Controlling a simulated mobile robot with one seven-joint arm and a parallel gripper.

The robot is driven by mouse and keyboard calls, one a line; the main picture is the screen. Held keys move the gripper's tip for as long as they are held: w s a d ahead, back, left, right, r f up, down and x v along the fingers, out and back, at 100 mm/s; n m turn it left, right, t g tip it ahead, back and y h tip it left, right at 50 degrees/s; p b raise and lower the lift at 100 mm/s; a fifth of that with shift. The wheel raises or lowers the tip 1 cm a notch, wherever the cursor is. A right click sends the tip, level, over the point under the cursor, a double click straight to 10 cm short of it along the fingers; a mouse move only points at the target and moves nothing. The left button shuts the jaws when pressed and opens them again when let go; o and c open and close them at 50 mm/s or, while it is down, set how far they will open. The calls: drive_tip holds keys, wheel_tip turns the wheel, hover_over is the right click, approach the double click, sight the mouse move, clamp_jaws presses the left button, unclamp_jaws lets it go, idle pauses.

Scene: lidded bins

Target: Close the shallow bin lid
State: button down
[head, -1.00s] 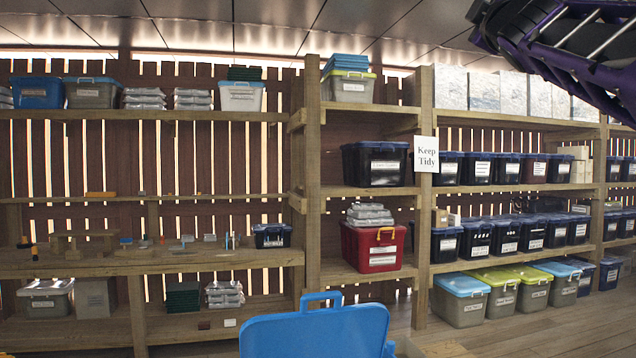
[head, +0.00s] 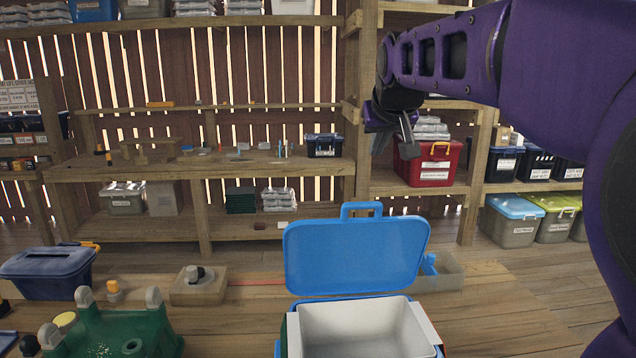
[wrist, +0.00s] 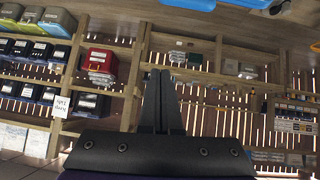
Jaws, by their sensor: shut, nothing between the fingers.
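The bin (head: 360,328) stands at the bottom centre of the head view, with a white inner liner and an open, empty-looking inside. Its blue lid (head: 355,255) stands upright at the bin's far side, with a handle loop on its top edge. My gripper (head: 395,140) hangs above, beyond and slightly right of the lid, apart from it. In the wrist view my gripper (wrist: 162,85) shows its fingers together with nothing between them. A blue edge, likely the lid, shows at the top of the wrist view.
A dark blue lidded box (head: 48,272) and a green object (head: 110,330) lie at the left. A wooden block (head: 198,287) with a knob is left of the bin. A grey tray (head: 445,275) sits right behind the lid. Shelves with a red bin (head: 428,165) stand behind.

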wheel_tip(320, 180, down, 3)
drive_tip(key=a+g, duration=0.1)
drive_tip(key=a, duration=0.1)
hover_over(360, 216)
drive_tip(key=shift+y, duration=0.4)
wheel_tip(360, 216, down, 7)
drive_tip(key=shift+f, duration=0.2)
drive_tip(key=shift+s+f, duration=0.1)
drive_tip(key=shift+s, duration=0.55)
drive_tip(key=shift+s+f+b, duration=0.1)
drive_tip(key=shift+f+b, duration=0.05)
drive_tip(key=shift+b, duration=0.2)
